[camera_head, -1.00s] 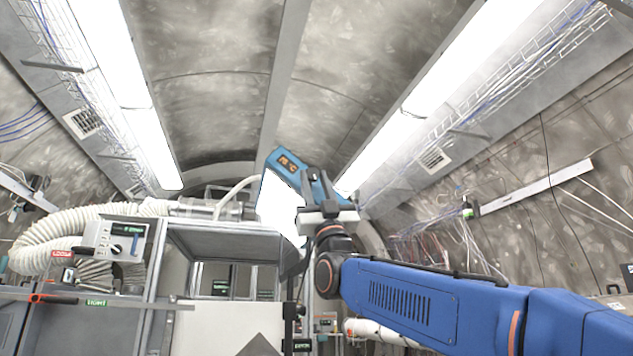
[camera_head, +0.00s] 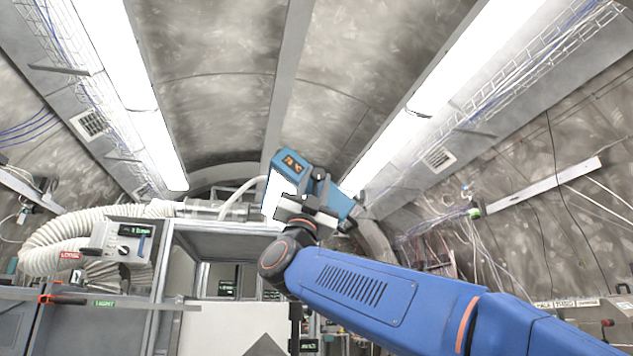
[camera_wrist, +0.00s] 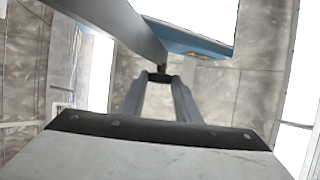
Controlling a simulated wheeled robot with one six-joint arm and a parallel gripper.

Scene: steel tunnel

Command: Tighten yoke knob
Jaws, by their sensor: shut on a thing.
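A blue fixture (camera_head: 288,164) with an orange readout and a bright white panel (camera_head: 270,196) stands up ahead, in the middle of the head view. In the wrist view its blue edge (camera_wrist: 186,40) crosses the top, and a grey yoke bar (camera_wrist: 122,24) runs in from the upper left. A small black knob (camera_wrist: 158,77) sits near the bar's lower end. My gripper (camera_wrist: 160,84) is shut on this knob, with both fingers converging on it. In the head view the fingertips and the knob cannot be made out behind my wrist.
A grey cabinet (camera_head: 216,237) stands below and left of the fixture. A control box (camera_head: 124,242) and a white corrugated hose (camera_head: 62,232) are left of it. Bright ceiling lights (camera_head: 440,95) run overhead. Cables (camera_head: 470,240) hang on the right wall.

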